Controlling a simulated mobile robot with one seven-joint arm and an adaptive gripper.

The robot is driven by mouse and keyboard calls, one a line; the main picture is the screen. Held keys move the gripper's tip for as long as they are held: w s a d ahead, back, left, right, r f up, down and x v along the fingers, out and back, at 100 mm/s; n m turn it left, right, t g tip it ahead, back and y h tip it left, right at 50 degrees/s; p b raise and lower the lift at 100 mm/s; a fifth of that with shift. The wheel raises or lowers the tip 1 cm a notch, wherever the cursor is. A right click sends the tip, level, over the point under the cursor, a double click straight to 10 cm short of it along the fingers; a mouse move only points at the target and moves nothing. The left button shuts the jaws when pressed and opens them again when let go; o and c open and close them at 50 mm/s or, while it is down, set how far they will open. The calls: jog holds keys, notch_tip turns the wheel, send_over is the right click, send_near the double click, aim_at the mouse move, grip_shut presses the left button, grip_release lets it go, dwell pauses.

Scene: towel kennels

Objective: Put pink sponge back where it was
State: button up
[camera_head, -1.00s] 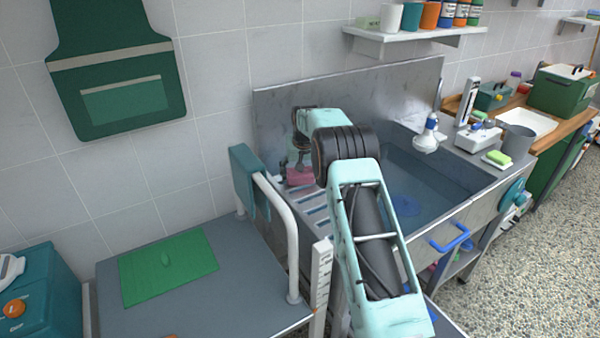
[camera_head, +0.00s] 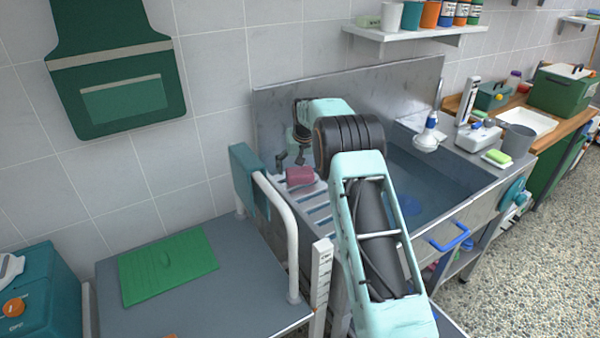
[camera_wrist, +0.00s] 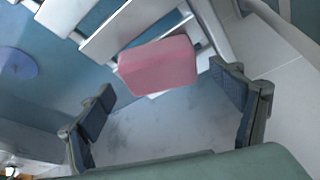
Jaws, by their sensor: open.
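The pink sponge (camera_head: 299,177) lies on the slatted drainboard (camera_head: 318,207) at the left end of the sink. In the wrist view the sponge (camera_wrist: 158,66) rests across the pale slats, beyond and between my fingers. My gripper (camera_head: 291,161) is open and empty, just above and behind the sponge in the head view. In the wrist view both fingers of my gripper (camera_wrist: 170,108) are spread wide, with a clear gap between them and the sponge.
The sink basin (camera_head: 440,185) with water lies right of the drainboard. A steel backsplash (camera_head: 370,95) stands behind. A yellow-green sponge (camera_head: 497,156) lies on the right counter.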

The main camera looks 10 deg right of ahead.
jog(key=v, duration=0.9)
jog(key=shift+r+b, duration=0.3)
jog(key=shift+b, duration=0.05)
jog(key=shift+s, duration=0.15)
